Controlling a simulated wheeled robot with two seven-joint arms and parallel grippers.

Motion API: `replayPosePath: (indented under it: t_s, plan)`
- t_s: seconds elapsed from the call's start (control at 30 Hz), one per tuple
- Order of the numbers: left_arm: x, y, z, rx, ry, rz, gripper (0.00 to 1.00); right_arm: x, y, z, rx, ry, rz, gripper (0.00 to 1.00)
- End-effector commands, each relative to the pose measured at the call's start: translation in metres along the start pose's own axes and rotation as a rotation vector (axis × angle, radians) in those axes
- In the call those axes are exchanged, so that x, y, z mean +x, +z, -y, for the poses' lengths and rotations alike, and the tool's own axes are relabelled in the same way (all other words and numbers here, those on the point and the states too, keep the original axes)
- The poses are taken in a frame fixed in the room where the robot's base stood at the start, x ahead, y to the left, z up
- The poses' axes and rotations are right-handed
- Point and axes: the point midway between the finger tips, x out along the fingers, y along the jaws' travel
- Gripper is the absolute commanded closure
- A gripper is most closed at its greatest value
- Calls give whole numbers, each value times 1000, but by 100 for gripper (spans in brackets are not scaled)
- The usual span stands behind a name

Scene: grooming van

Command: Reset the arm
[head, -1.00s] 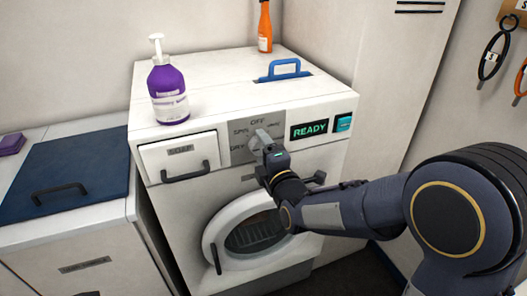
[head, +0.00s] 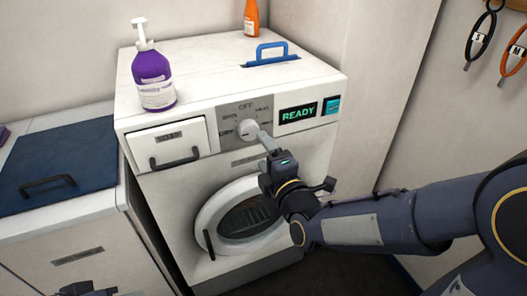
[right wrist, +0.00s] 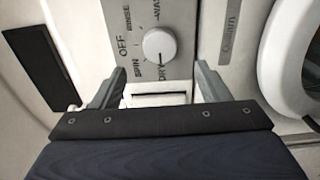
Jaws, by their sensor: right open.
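My right gripper (head: 267,140) is open and empty in front of the washing machine's control panel, just right of and below the white dial knob (head: 248,130) in the head view. In the right wrist view, the right gripper (right wrist: 160,85) has its two fingers wide apart, and the knob (right wrist: 159,45) lies beyond them, apart from both. The knob's dark mark points toward DRY. My left gripper (head: 88,289) shows only in part at the bottom left edge; its jaws cannot be made out.
The washer top (head: 215,75) carries a purple pump bottle (head: 153,80), an orange bottle (head: 251,18) and a blue handle (head: 266,53). The display (head: 298,115) reads READY. A soap drawer (head: 170,144) and round door (head: 240,215) are on the front. A blue lid (head: 60,160) covers the left cabinet.

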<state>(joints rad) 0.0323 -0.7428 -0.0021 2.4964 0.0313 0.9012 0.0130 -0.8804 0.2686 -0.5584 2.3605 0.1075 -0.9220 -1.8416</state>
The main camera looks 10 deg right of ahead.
Motion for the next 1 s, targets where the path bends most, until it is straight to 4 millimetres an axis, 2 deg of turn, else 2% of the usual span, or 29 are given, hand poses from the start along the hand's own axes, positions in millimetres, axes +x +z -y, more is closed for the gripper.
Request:
replayPosePath:
  t_s: [0.3,0.37,0.47,0.57,0.67,0.8,0.9,1.0]
  plan:
    - [-1,0,0,0,0,0,61,-1,2,0,24,-11,1,31]
    - [-3,-2,-1,0,0,0,61,-3,8,1,89,-42,3,31]
    - [-9,-4,-4,0,0,0,61,-16,25,5,318,-147,15,31]
    - [-17,-8,-8,0,0,0,61,-43,44,8,660,-297,52,31]
    - [-25,-13,-11,0,0,0,61,-83,55,10,1015,-455,127,31]
    - [-35,-18,-16,0,0,0,61,-150,61,11,1433,-647,321,31]
    - [-41,-20,-19,0,0,0,61,-197,60,14,1654,-738,508,31]
    - [-44,-22,-20,0,0,0,61,-234,57,17,1801,-784,692,31]
